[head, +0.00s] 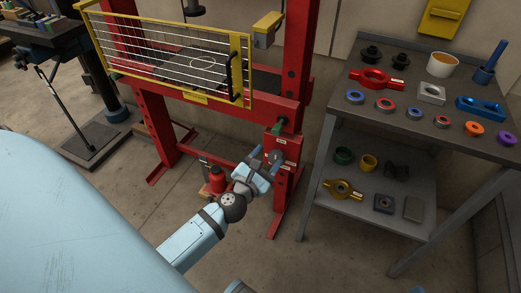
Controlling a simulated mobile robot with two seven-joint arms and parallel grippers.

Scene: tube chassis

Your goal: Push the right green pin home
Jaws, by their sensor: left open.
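A red press frame (291,75) stands in the middle of the view. A small dark green piece, which looks like the right green pin (284,122), shows at its right post, just above a red box with white labels (284,148). How far the pin sticks out is too small to tell. My left gripper (267,156) is open just in front of the red box, below and slightly left of the green piece. I see nothing between its fingers, and I cannot tell whether it touches the box. A left green pin is not clearly visible. My right gripper is not in view.
A yellow-framed guard (241,70) covers the press front. A red bottle jack (217,180) stands on the press's low part beside my left wrist. A grey two-shelf table (345,100) with rings and tools stands to the right. Concrete floor between is clear.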

